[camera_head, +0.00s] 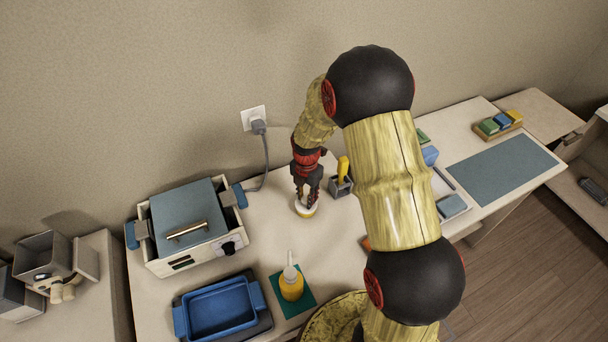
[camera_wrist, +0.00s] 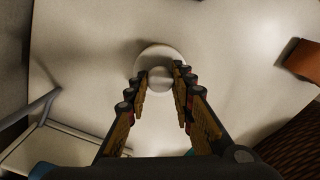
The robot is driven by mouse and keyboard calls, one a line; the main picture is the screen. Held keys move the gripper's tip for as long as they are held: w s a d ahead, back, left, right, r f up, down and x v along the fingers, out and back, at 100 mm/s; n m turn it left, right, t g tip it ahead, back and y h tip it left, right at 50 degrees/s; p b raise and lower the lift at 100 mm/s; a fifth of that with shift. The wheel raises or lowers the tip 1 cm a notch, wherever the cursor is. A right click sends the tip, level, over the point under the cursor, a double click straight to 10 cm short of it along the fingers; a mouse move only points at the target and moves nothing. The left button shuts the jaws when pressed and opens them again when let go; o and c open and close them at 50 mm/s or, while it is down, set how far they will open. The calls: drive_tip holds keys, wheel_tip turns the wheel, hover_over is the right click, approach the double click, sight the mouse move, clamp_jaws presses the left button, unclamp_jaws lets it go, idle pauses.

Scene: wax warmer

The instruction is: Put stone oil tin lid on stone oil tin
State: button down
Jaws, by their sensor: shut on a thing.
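My gripper (camera_head: 307,196) points down at the back of the table, to the right of the warmer. Its fingers are closed on a round white piece (camera_head: 306,209) with a yellowish lower edge, which looks like the stone oil tin lid. In the wrist view, my gripper (camera_wrist: 160,76) has its fingertips on either side of the middle of this white lid (camera_wrist: 160,55). I cannot tell whether the lid touches the table or something beneath it. I cannot make out the stone oil tin as a separate thing; the lid or my arm may hide it.
The wax warmer (camera_head: 188,228) stands left. A small grey holder with a yellow-handled tool (camera_head: 343,170) is close to my gripper's right. A yellow pump bottle (camera_head: 291,284) and blue tray (camera_head: 220,307) are in front. An orange-brown block (camera_wrist: 303,60) lies right in the wrist view.

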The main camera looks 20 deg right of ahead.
drive_tip(key=c, duration=1.5)
unclamp_jaws()
drive_tip(key=shift+o, duration=0.2)
drive_tip(key=shift+r, duration=0.1)
drive_tip(key=shift+r+p, duration=2.5)
drive_tip(key=shift+r, duration=1.35)
wheel_tip(320, 180, up, 12)
